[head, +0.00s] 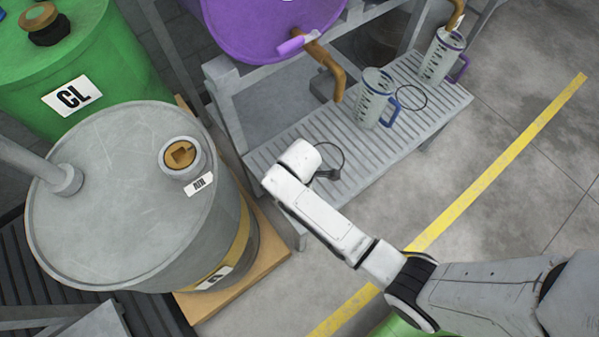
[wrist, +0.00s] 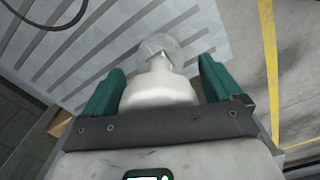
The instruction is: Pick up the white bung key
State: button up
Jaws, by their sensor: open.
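My gripper (wrist: 162,68) is open, its two green fingers spread apart above the slatted grey shelf (wrist: 205,20). A white rounded thing (wrist: 158,90) with a narrower neck and a pale round end shows between the fingers in the wrist view. It may be the white bung key, but I cannot tell for certain. A gap shows between it and each finger. In the head view my white arm reaches over the shelf (head: 432,118), and my gripper (head: 327,174) is mostly hidden beneath the wrist. No white bung key can be made out in the head view.
A jug with a blue handle (head: 374,98) and one with a purple handle (head: 441,55) stand on the shelf. A purple drum (head: 265,28) is above. A grey drum (head: 110,200) and a green drum (head: 110,50) are at left. Open floor (head: 500,190) lies right.

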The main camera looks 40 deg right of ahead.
jog(key=c, duration=1.2)
jog(key=shift+o, duration=0.2)
jog(key=shift+r, duration=0.1)
